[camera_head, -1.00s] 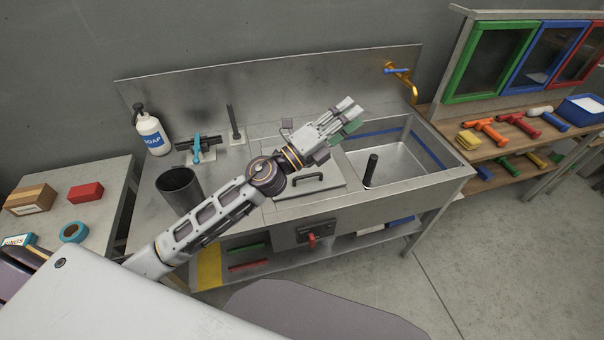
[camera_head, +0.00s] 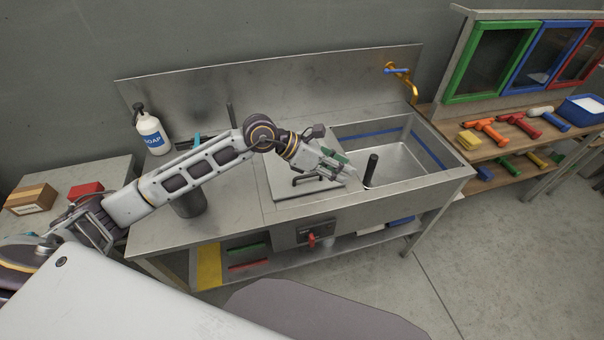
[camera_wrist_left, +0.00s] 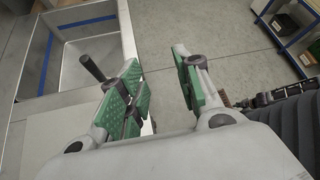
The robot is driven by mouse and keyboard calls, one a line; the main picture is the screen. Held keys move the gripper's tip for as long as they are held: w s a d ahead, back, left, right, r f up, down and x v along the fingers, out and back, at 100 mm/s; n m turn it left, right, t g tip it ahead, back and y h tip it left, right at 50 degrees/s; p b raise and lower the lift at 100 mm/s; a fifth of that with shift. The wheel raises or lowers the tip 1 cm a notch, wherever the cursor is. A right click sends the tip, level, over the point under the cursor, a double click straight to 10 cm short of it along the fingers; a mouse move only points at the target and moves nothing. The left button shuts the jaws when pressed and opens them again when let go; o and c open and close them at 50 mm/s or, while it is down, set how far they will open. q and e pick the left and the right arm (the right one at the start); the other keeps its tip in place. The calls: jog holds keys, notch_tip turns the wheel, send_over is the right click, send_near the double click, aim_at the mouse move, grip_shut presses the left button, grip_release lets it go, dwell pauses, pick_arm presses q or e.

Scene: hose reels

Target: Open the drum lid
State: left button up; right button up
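The handle is not clearly visible there. My right gripper is not in view.
The sink (camera_head: 400,170) holds a dark upright rod (camera_head: 370,169), close to my left gripper's right side. A dark cup (camera_head: 189,204) stands below my left forearm. A soap bottle (camera_head: 151,133) stands at the back left. A yellow-orange faucet (camera_head: 408,84) is at the back right.

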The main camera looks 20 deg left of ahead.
pick_arm(q)
jog(key=w+a+f+y, duration=0.1)
jog(key=a+y, duration=0.1)
jog(key=a, duration=0.3)
jog(key=w+a+f+y, duration=0.1)
jog(key=a+y, duration=0.2)
jog(key=a, duration=0.2)
jog(key=w+a+f+m+y, duration=0.1)
jog(key=a+y, duration=0.2)
jog(key=a, duration=0.3)
jog(key=shift+w+f, duration=0.4)
jog(key=p, duration=0.2)
send_near(304, 176)
jog(key=x, duration=0.5)
jog(key=shift+w+f, duration=0.15)
jog(key=shift+f, duration=0.25)
jog(key=shift+x, duration=1.05)
jog(key=shift+c, duration=0.2)
